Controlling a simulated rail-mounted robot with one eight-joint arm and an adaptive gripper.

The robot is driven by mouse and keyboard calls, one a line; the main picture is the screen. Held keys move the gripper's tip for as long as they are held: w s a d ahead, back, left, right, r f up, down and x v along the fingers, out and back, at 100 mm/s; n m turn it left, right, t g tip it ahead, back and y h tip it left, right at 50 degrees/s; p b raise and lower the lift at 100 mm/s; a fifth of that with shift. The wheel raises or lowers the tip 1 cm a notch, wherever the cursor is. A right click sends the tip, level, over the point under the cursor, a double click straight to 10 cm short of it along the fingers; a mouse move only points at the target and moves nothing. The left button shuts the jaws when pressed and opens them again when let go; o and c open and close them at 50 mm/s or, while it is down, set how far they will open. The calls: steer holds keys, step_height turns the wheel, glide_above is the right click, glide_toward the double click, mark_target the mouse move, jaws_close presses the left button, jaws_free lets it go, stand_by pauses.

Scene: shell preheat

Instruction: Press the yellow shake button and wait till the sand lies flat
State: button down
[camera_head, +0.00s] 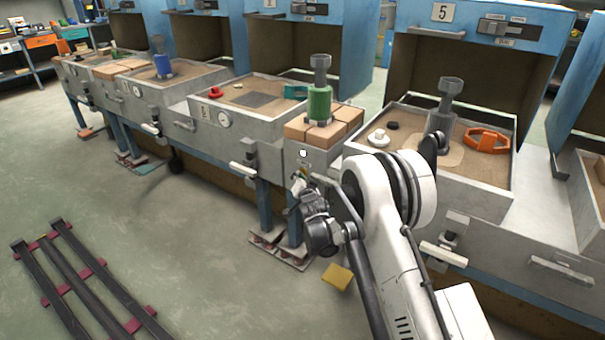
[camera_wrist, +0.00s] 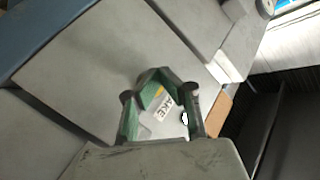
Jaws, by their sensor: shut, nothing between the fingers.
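The yellow shake button shows as a small yellow patch in the head view (camera_head: 305,171), on the front panel under the brick-topped box. In the wrist view a yellow patch (camera_wrist: 159,91) shows between my fingers, beside a label (camera_wrist: 163,107) whose letters are partly hidden. My gripper (camera_head: 299,181) is shut and empty, with its tips close to the panel by the button. It also shows in the wrist view (camera_wrist: 156,73), with green-sided fingers. I cannot tell whether the tips touch the button. Sand (camera_head: 392,118) lies in the open box at right, and sand (camera_head: 262,84) in the middle box.
A white round lamp (camera_head: 303,153) sits above the button. A green cylinder (camera_head: 319,103) stands on bricks (camera_head: 297,127). The right box holds a grey funnel-topped cylinder (camera_head: 446,107) and an orange handled ring (camera_head: 487,141). A yellow piece (camera_head: 337,276) lies on the floor near black rails (camera_head: 85,285).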

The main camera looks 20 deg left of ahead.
steer(key=shift+s+a, duration=0.15)
steer(key=shift+s, duration=0.35)
steer(key=s, duration=0.2)
steer(key=s+a, duration=0.1)
steer(key=s, duration=0.1)
steer(key=shift+s+a, duration=0.2)
steer(key=shift+s, duration=0.2)
stand_by(0.7)
